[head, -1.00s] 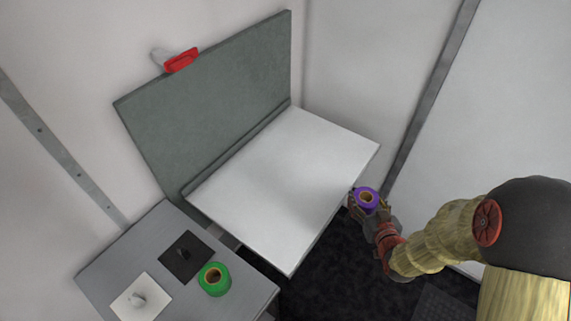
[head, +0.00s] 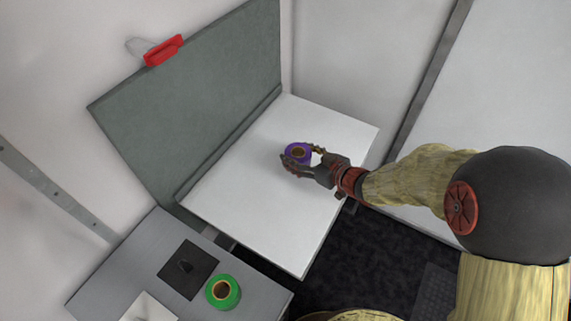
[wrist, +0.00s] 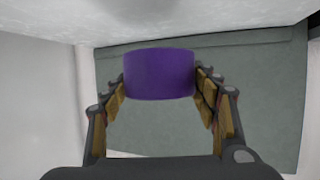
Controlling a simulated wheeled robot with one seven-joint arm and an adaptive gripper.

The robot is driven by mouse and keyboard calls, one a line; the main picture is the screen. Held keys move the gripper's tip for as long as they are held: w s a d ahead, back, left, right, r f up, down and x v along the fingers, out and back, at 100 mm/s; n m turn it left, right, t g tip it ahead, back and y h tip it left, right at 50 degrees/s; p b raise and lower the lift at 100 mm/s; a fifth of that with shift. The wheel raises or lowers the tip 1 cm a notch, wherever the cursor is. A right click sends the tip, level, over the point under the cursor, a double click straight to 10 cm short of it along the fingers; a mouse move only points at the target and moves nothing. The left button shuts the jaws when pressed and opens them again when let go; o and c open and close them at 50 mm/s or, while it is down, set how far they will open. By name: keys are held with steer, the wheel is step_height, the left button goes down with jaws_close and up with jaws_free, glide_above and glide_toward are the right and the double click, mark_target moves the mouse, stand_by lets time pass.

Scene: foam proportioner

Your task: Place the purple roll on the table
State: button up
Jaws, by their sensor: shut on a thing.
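The purple roll (head: 293,148) is a short tape roll with a tan core. It is over the middle of the white table (head: 245,205) in the head view. My gripper (head: 298,161) reaches in from the right and is shut on the roll. In the wrist view the purple roll (wrist: 159,74) sits between the two fingers of my gripper (wrist: 160,85), near their tips. The white table surface (wrist: 150,20) runs across the top of the wrist view. I cannot tell whether the roll touches the table or hangs just above it.
A grey panel (head: 190,105) stands along the table's back left edge, with a red clip (head: 163,50) on top. A grey cabinet (head: 135,255) at lower left holds a green roll (head: 223,291) and a black plate (head: 188,268). The rest of the white table is bare.

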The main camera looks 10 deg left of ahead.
steer(key=w+a+f+b, duration=0.1)
steer(key=f, duration=0.1)
steer(key=w+a+f+b, duration=0.1)
steer(key=a+f, duration=0.1)
steer(key=w+a+f+b, duration=0.1)
steer(key=f, duration=0.1)
steer(key=shift+w+a+f, duration=0.15)
steer(key=shift+w+a, duration=0.15)
steer(key=shift+w, duration=0.05)
steer(key=f+b, duration=0.2)
steer(key=f, duration=0.1)
steer(key=shift+w+a+f, duration=0.15)
steer(key=shift+w+f, duration=0.05)
steer(key=shift+r, duration=0.1)
steer(key=o, duration=0.7)
steer(key=shift+f, duration=0.25)
steer(key=o, duration=0.5)
